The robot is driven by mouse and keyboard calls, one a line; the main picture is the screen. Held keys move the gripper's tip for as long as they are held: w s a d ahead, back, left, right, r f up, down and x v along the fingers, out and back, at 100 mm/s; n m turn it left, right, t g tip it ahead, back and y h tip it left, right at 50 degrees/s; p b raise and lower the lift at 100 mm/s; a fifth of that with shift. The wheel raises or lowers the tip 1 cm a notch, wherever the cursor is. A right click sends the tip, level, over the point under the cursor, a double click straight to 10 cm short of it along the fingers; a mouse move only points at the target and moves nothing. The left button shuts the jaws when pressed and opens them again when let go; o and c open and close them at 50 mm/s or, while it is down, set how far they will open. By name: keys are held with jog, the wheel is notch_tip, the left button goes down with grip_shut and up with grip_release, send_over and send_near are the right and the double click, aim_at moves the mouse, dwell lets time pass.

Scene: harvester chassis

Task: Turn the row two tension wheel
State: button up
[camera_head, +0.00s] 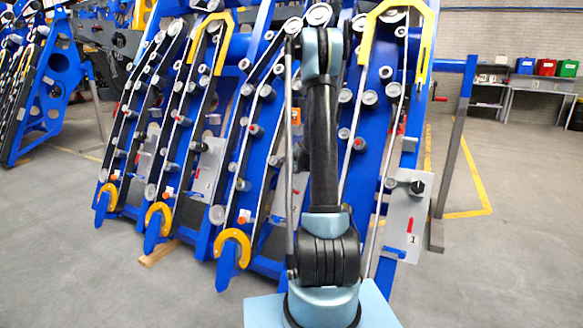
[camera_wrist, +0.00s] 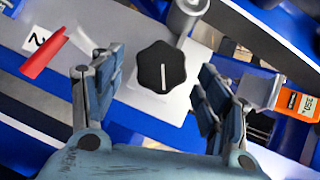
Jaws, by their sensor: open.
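In the wrist view, a black lobed hand wheel (camera_wrist: 161,67) with a white line on its face sits on a grey plate (camera_wrist: 115,88). The line stands nearly upright in the picture. A label with the number 2 (camera_wrist: 36,40) is on the same plate, at the left. My gripper (camera_wrist: 152,95) is open, with one finger to the left of the wheel and one to the right. The fingers appear apart from the wheel. In the head view my arm stands in front of the chassis (camera_head: 225,252), and my gripper cannot be made out there.
A red lever (camera_wrist: 44,54) is left of the left finger. An orange-labelled block (camera_wrist: 297,103) is right of the right finger, and a grey cylinder (camera_wrist: 187,12) is above the wheel.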

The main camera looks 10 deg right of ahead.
jog(key=v, duration=0.8)
jog(key=shift+s, duration=0.2)
jog(key=shift+r, duration=0.1)
jog(key=s+a+r+n+g, duration=0.2)
jog(key=s+a+n, duration=0.25)
jog(key=s, duration=0.75)
jog(key=s+a+r+n+g, duration=0.2)
jog(key=s+a+n, duration=0.25)
jog(key=s, duration=0.65)
jog(key=s+f+n+g, duration=0.1)
jog(key=s+f+n, duration=0.1)
jog(key=s, duration=0.7)
jog(key=s+f+n+g, duration=0.2)
jog(key=s+n, duration=0.2)
jog(key=s, duration=0.6)
jog(key=s+f+n+g+h, duration=0.1)
jog(key=s+n, duration=0.3)
jog(key=s, duration=0.6)
jog(key=shift+f+g, duration=0.7)
jog(key=shift+f, duration=0.15)
